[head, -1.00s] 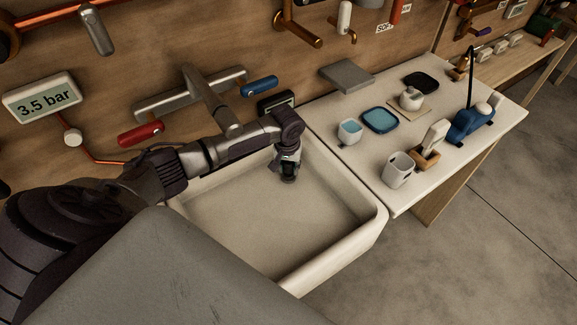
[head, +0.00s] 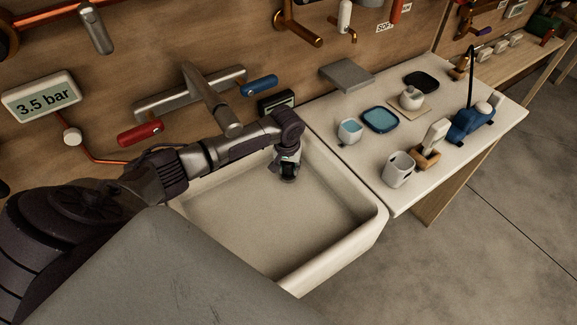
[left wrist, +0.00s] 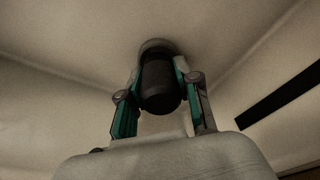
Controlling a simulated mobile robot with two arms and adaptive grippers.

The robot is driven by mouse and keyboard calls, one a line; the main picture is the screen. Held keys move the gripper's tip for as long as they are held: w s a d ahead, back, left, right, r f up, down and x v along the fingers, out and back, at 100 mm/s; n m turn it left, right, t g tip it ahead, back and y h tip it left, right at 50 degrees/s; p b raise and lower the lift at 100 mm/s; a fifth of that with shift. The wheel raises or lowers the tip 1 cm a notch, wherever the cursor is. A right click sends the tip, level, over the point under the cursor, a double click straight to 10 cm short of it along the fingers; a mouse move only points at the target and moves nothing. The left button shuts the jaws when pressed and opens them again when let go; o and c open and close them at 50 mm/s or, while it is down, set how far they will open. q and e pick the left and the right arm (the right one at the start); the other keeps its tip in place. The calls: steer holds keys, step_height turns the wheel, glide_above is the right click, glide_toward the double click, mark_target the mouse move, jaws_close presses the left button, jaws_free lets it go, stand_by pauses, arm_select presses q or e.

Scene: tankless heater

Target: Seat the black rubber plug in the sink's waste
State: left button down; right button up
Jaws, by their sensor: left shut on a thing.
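My left gripper (head: 287,169) points down inside the white sink (head: 367,218), near its back right corner. In the left wrist view, my left gripper (left wrist: 160,95) is shut on the black rubber plug (left wrist: 160,88), with a finger on each side of it. A rounded greyish rim (left wrist: 157,45), which may be the waste, shows just beyond the plug. I cannot tell whether the plug touches it or sits in it. In the head view, the gripper hides the waste. My right gripper is not in view.
A wall tap (head: 212,98) with red and blue handles reaches over the sink's back, close to my left forearm. The counter (head: 375,185) to the right holds a tumbler (head: 399,168), blue dishes and a brush. The sink's front floor is clear.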

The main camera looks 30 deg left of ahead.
mark_target(288, 166)
arm_select(q)
steer(key=shift+f, duration=0.55)
stand_by(0.4)
steer(key=c, duration=0.7)
jaws_free()
steer(key=shift+r, duration=0.2)
steer(key=r, duration=0.3)
steer(key=s+r, duration=0.1)
steer(key=r, duration=0.7)
steer(key=shift+s+d+r, duration=0.25)
steer(key=shift+s+d, duration=0.05)
steer(key=shift+d, duration=0.1)
steer(key=shift+d, duration=0.1)
